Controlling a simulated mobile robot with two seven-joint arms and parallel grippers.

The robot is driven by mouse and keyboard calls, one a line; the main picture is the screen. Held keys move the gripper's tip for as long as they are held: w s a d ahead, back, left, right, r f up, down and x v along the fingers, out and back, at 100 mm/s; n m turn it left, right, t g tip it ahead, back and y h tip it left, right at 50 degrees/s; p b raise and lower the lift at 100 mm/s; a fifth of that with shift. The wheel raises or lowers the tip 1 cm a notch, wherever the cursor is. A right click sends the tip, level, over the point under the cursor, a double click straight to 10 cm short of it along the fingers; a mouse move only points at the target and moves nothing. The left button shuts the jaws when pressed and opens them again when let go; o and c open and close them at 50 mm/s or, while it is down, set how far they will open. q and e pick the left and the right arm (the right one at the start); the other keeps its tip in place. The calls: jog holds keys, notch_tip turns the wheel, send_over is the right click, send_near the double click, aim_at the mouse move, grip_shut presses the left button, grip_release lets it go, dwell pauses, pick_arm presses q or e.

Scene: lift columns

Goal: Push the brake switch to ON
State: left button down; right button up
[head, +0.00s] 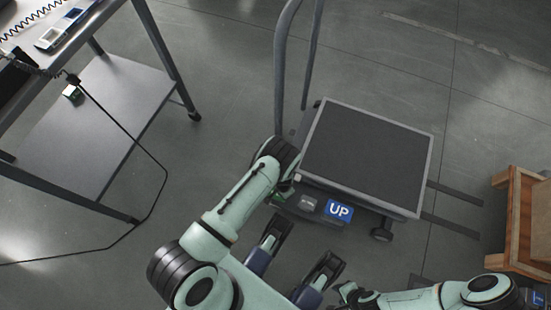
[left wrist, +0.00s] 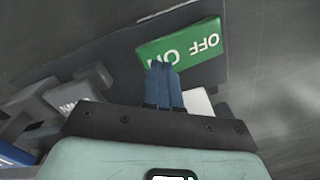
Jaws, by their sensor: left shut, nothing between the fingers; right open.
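The brake switch (left wrist: 190,40) is a green rocker on the lift cart, with OFF and ON in white letters upside down in the left wrist view. My left gripper (left wrist: 163,68) is shut and empty, its blue fingertips over the edge of the ON half, partly covering the letters. I cannot tell whether they touch it or which way it is tilted. In the head view the left wrist hides most of the switch, leaving a small green part (head: 280,197). My right gripper (head: 307,241) is open and empty, near the bottom middle of the head view, apart from the cart.
The lift cart's dark platform (head: 365,155) has a tall handle (head: 281,70) behind my left wrist. A blue UP pedal (head: 339,210) and a grey pedal (head: 308,202) sit near the switch. A workbench (head: 95,130) stands left, a wooden crate (head: 515,225) right. Floor between bench and cart is mostly clear.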

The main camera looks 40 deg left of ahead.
pick_arm(q)
jog(key=shift+f+b, duration=0.55)
jog(key=shift+f, duration=0.5)
dwell(0.4)
jog(key=shift+r+p, duration=2.5)
jog(key=shift+r, duration=1.05)
